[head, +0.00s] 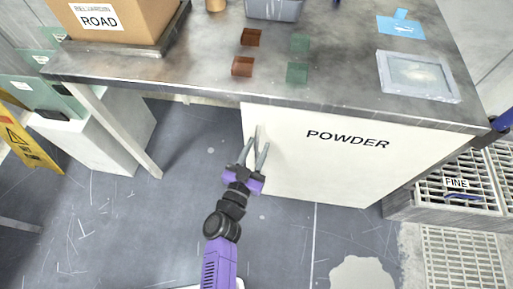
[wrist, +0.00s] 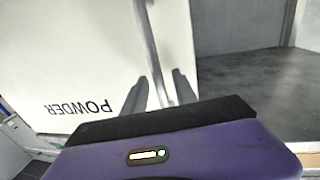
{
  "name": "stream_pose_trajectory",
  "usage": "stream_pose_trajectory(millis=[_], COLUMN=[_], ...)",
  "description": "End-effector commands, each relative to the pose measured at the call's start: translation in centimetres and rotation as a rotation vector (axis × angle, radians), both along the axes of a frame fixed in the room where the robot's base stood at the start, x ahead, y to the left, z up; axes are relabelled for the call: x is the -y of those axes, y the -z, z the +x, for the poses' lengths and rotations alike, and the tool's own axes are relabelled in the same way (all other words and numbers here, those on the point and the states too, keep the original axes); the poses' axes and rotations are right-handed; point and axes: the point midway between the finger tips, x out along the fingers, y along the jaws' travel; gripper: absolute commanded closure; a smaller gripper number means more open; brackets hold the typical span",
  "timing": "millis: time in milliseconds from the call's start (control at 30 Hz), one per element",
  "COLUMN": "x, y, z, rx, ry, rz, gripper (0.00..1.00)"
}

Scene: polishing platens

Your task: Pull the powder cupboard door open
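The powder cupboard (head: 320,165) is a white unit under the bench, with POWDER in black on its door. The door looks shut. Its thin upright handle (head: 257,133) is near the door's left edge. In the wrist view the door (wrist: 85,50) shows with its lettering upside down, and the grey handle bar (wrist: 152,40) runs down between my fingers. My gripper (head: 253,152) is at the handle, its fingers apart on either side of the bar. The wrist view shows gaps between the bar and the fingers (wrist: 161,76). The handle's lower end is hidden by my gripper.
The bench top (head: 200,60) overhangs the cupboard. Floor (head: 150,215) is clear left of my arm and in front of the door. A grated FINE unit (head: 460,185) stands at the right. A white cabinet (head: 95,140) and a yellow warning sign (head: 28,148) are at the left.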

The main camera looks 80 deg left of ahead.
Motion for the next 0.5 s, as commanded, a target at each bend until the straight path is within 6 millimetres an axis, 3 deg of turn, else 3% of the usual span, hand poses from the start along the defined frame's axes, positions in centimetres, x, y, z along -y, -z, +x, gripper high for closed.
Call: stream_pose_trajectory(millis=[100, 300, 500], x=[0.02, 0.02, 0.03], y=[-0.02, -0.03, -0.03], z=[-0.01, -0.02, -0.03], rx=[0.000, 0.000, 0.000], ry=[0.000, 0.000, 0.000], rz=[0.000, 0.000, 0.000], gripper=[0.66, 1.00, 1.00])
